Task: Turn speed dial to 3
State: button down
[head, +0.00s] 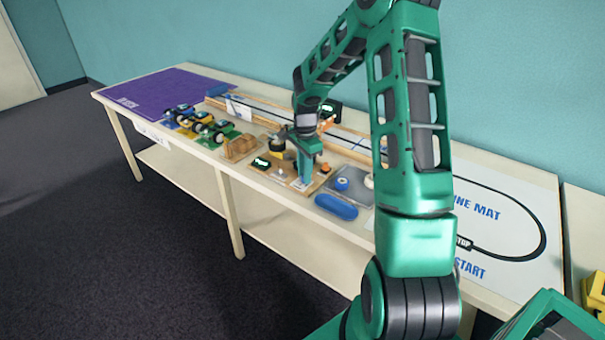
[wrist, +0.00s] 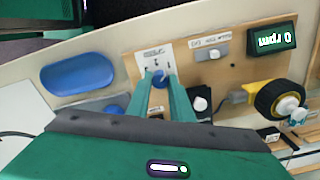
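The speed dial (wrist: 158,78) is a small blue knob on a white label plate (wrist: 155,58) with printed marks, fixed to a wooden board (wrist: 228,75). In the wrist view my gripper (wrist: 159,80) points at the dial, with one finger on each side of it. The fingers stand apart; I cannot tell whether they touch the knob. The pointer setting is too small to read. A display (wrist: 272,38) on the board reads 0 rpm. In the head view my gripper (head: 305,181) is low over the board and hides the dial.
A blue oval tray (head: 336,207) lies right of the board, near the table's front edge. A yellow motor with a black wheel (wrist: 280,100) is on the board. Toy cars (head: 208,125) and a purple mat (head: 160,96) are further left. A line mat (head: 500,225) is at right.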

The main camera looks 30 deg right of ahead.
jog(key=shift+w+n, duration=0.15)
jog(key=shift+n, duration=0.25)
jog(key=n, duration=0.4)
jog(key=shift+n, duration=0.3)
jog(key=n, duration=0.5)
jog(key=shift+w+r+n, duration=0.1)
jog(key=shift+n, duration=0.2)
jog(key=n, duration=0.4)
jog(key=shift+n, duration=2.5)
jog(key=c, duration=2)
grip_release()
jog(key=shift+o, duration=0.8)
